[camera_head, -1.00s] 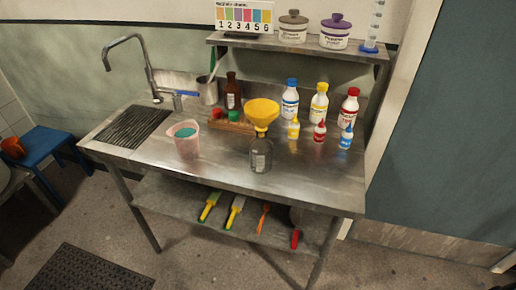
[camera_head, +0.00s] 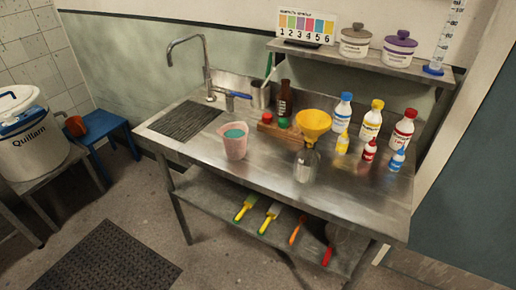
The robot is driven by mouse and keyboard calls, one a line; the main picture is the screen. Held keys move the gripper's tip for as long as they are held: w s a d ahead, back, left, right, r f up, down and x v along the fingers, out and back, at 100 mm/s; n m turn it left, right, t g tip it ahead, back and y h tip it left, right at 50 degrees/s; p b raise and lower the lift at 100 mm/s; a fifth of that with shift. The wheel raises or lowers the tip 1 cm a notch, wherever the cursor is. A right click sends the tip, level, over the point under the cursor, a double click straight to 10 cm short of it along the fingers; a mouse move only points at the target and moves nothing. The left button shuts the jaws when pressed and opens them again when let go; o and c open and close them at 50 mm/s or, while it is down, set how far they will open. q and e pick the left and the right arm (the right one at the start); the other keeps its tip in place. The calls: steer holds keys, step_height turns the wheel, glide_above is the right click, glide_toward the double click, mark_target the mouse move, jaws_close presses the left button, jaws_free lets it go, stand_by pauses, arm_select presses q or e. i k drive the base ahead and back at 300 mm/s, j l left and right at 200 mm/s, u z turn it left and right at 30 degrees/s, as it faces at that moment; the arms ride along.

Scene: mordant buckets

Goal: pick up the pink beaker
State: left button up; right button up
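The pink beaker (camera_head: 235,146) stands upright on the steel table (camera_head: 262,178), left of centre. It is a pale pink, see-through cup with a teal patch showing inside its top. To its right stands a clear bottle (camera_head: 307,168) with a yellow funnel (camera_head: 313,123) in its neck. Neither of my grippers is in view, and nothing touches the beaker.
A wooden block with red and green caps (camera_head: 282,128) sits behind the beaker. The sink drainer (camera_head: 186,121) and tap (camera_head: 207,70) are to the left. Several paint bottles (camera_head: 371,122) stand at the right. A white bucket (camera_head: 32,145) is at far left. The floor in front is mostly clear.

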mark_target(234, 134)
steer(key=l+z, duration=0.4)
steer(key=l, duration=0.95)
